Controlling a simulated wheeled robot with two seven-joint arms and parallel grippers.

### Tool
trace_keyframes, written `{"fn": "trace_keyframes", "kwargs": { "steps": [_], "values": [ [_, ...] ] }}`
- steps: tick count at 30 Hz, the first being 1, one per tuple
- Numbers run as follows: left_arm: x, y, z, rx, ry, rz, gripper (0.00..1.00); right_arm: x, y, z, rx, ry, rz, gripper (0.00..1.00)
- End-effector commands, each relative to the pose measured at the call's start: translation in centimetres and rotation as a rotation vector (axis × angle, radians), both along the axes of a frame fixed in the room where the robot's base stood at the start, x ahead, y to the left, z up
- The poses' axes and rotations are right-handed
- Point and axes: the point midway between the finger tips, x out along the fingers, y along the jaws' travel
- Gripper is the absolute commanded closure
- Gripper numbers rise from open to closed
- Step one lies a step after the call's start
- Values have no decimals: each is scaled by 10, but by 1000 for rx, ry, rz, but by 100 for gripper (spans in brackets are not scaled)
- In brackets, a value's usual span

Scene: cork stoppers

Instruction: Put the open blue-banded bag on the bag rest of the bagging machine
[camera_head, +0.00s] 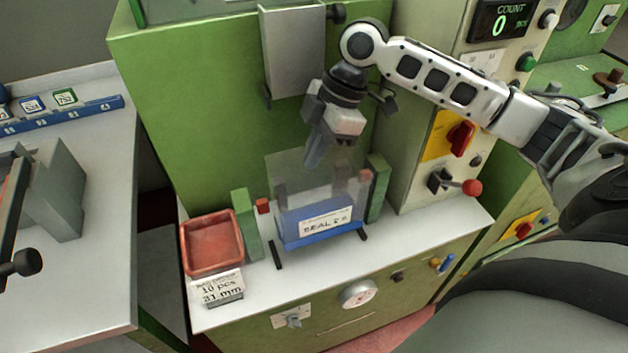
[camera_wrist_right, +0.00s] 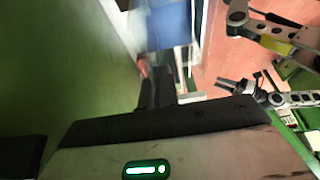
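The clear bag with a blue band (camera_head: 291,236) and a white printed label stands upright at the bag rest of the bagging machine, between two green posts (camera_head: 378,188). Dark bars of the rest (camera_head: 276,255) show beside its lower edge; I cannot tell if its bottom touches the rest. My right gripper (camera_head: 318,158) points down at the bag's upper edge. In the right wrist view, its dark fingers (camera_wrist_right: 158,88) show with a blurred blue patch beyond them. Whether they grip the film is unclear. What seems my left gripper (camera_wrist_right: 233,86) shows small there; its opening is unclear.
A red tray (camera_head: 213,245) and a small printed card block (camera_head: 217,289) sit left of the rest on the white top. A red-knobbed lever (camera_head: 470,187) and a count display (camera_head: 502,20) showing 0 are on the right. A grey table (camera_head: 95,240) stands at left.

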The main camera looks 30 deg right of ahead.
Motion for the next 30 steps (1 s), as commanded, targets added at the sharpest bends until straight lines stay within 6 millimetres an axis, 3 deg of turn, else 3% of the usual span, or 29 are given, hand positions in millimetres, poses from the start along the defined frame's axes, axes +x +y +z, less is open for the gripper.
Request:
{"fn": "trace_keyframes", "kwargs": {
  "steps": [3,10,16,28,30],
  "values": [
    [1,0,1,-5,-6,2,64,0,0,-20,0,2,1,100],
    [1,0,-1,-6,-4,3,64,0,0,-36,0,0,-1,100],
    [0,0,-4,-10,-1,3,64,0,0,-66,1,2,0,100],
    [0,0,-3,-10,0,4,64,0,0,-72,0,0,1,100],
    [0,0,-3,-9,-1,4,64,0,0,-72,0,-1,1,78]
  ]
}}
